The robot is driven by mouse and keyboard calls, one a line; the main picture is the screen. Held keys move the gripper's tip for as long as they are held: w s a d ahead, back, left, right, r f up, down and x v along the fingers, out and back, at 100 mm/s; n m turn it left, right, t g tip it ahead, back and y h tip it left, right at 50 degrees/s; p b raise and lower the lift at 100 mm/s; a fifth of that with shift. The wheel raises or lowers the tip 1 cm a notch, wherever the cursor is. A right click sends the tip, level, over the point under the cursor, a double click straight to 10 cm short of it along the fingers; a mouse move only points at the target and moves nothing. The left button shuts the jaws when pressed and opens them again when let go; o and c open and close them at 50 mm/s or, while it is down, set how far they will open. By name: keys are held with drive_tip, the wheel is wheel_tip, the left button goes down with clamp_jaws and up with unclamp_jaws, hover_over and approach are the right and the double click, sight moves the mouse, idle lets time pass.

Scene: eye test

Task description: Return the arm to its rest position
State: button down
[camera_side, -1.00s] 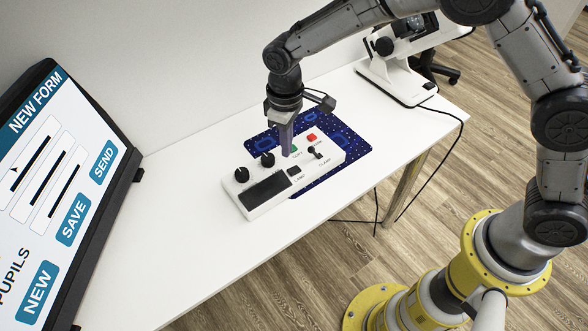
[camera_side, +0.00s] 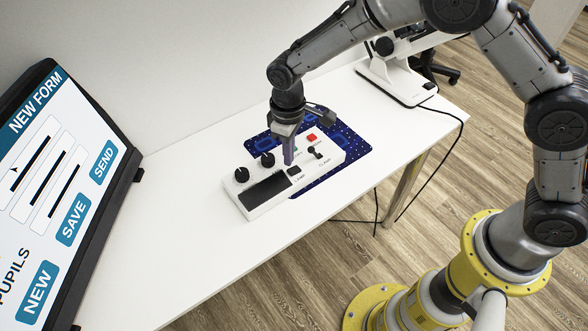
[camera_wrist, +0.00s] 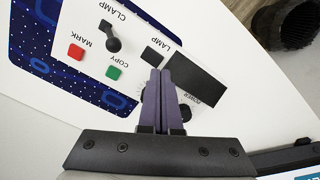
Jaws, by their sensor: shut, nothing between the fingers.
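My gripper (camera_side: 289,163) is shut and empty, pointing down over a white control box (camera_side: 309,171). In the wrist view the closed fingertips (camera_wrist: 160,71) lie across the box between the black LAMP button (camera_wrist: 153,56) and the dark panel (camera_wrist: 197,78). The green COPY button (camera_wrist: 113,72) is beside the fingers; in the side view they mostly hide it. I cannot tell whether the tips touch the box. The red MARK button (camera_side: 311,137), the CLAMP lever (camera_side: 314,152) and two black knobs (camera_side: 254,167) also sit on the box.
The box stands partly on a blue patterned mat (camera_side: 352,148) on a white table (camera_side: 200,231). A large screen (camera_side: 60,190) stands at left. A white microscope-like device (camera_side: 392,84) stands at the back right, with a black cable over the table edge. The table's front is clear.

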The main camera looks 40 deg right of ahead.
sight(289, 172)
drive_tip(key=shift+f, duration=1)
drive_tip(key=shift+f, duration=0.85)
idle(1.7)
drive_tip(key=shift+r, duration=3.55)
